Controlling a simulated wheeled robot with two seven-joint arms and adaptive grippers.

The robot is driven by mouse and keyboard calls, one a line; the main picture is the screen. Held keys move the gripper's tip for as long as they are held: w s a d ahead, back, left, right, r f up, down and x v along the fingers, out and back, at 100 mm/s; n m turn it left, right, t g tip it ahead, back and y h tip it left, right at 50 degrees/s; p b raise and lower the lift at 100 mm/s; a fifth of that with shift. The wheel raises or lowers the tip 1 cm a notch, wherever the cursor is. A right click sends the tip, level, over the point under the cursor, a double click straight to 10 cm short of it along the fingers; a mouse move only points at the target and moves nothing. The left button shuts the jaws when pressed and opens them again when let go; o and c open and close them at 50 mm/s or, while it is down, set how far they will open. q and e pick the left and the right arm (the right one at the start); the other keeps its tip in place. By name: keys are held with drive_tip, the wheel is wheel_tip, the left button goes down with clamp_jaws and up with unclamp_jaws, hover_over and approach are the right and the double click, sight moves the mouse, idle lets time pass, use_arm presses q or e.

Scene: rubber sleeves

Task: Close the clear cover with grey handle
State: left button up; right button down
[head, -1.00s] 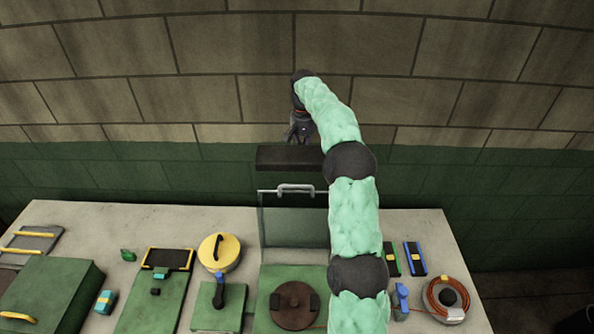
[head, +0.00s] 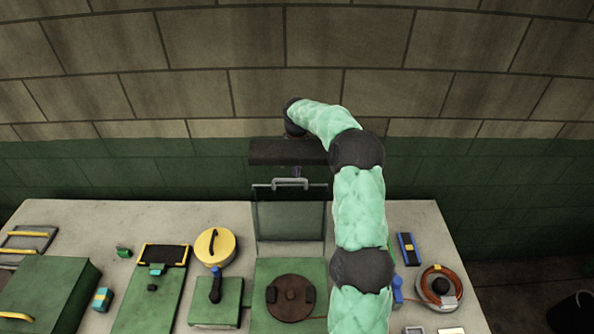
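The clear cover (head: 290,216) stands upright, open, at the back of a green box (head: 262,318) with a round brown disc (head: 291,297) on top. Its grey handle (head: 291,183) runs along the cover's top edge. My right gripper (head: 296,171) is mostly hidden by a dark bar; a small part shows below the bar, just above the handle in the picture. I cannot tell whether it touches the handle or how its fingers stand. My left gripper is not in view.
The dark bar (head: 275,152) lies across the view above the cover. Left of the cover are a yellow round lid (head: 215,247), a blue-handled lever (head: 215,287) and a green panel (head: 150,305). At right lie a blue device (head: 408,249) and a coiled cable (head: 428,290).

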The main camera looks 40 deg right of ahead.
sight(297, 191)
drive_tip(key=shift+s+a+r, duration=0.1)
drive_tip(key=shift+s+a, duration=0.15)
drive_tip(key=shift+s, duration=0.05)
drive_tip(key=shift+s+a+r+b, duration=0.35)
drive_tip(key=shift+s+a, duration=0.35)
drive_tip(key=shift+s, duration=0.15)
drive_tip(key=shift+s+a+r+b, duration=0.35)
drive_tip(key=shift+s+a, duration=0.3)
drive_tip(key=shift+s, duration=0.15)
drive_tip(key=shift+w, duration=0.1)
